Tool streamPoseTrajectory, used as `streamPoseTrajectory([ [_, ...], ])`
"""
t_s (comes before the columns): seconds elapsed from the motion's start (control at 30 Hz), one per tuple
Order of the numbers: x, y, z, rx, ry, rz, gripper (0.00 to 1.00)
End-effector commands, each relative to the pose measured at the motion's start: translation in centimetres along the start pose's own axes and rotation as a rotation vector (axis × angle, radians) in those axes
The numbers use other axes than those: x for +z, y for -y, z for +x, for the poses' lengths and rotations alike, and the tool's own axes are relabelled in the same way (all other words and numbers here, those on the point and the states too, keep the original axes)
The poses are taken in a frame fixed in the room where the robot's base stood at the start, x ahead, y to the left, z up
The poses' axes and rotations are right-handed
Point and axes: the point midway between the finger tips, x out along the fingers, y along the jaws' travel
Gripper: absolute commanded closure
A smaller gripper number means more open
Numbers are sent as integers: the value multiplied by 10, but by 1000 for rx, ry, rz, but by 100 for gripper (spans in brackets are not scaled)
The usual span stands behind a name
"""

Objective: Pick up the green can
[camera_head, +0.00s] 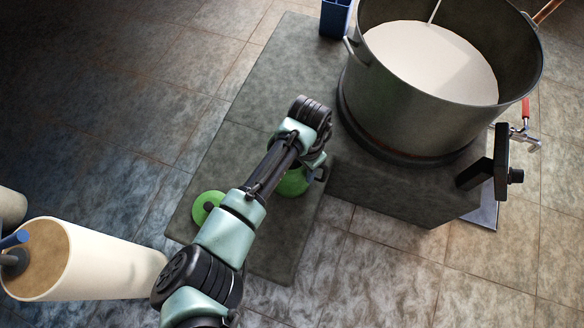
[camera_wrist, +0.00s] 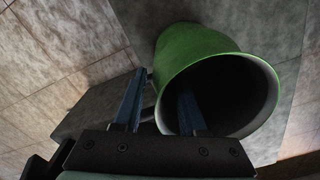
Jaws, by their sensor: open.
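The green can (camera_head: 293,184) stands on the low grey slab, partly hidden under my arm in the head view. In the wrist view the can (camera_wrist: 200,45) shows its open, dark mouth towards the camera. My gripper (camera_wrist: 160,105) is open at the can's rim. Its left finger shows outside the can's left wall, and its right finger reaches across the mouth, seemingly inside it. The near wall of the can lies between the two fingers. I cannot tell whether either finger touches the can. In the head view the fingers are hidden by the arm.
A green disc (camera_head: 206,207), perhaps a lid, lies on the slab (camera_head: 262,255) left of my arm. A large metal pot (camera_head: 400,110) of white liquid stands behind right, with a tap (camera_head: 525,136). A pale cylinder (camera_head: 100,258) is at lower left. Tiled floor is clear at lower right.

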Motion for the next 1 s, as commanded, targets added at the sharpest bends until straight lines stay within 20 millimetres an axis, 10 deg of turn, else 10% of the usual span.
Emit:
streamPoseTrajectory([
  [0.1, 0, 0, -1, 0, 0, 0, 59],
  [0.33, 0, 0, -1, 0, 0, 0, 100],
  [1.0, 0, 1, -1, -3, 0, 0, 100],
])
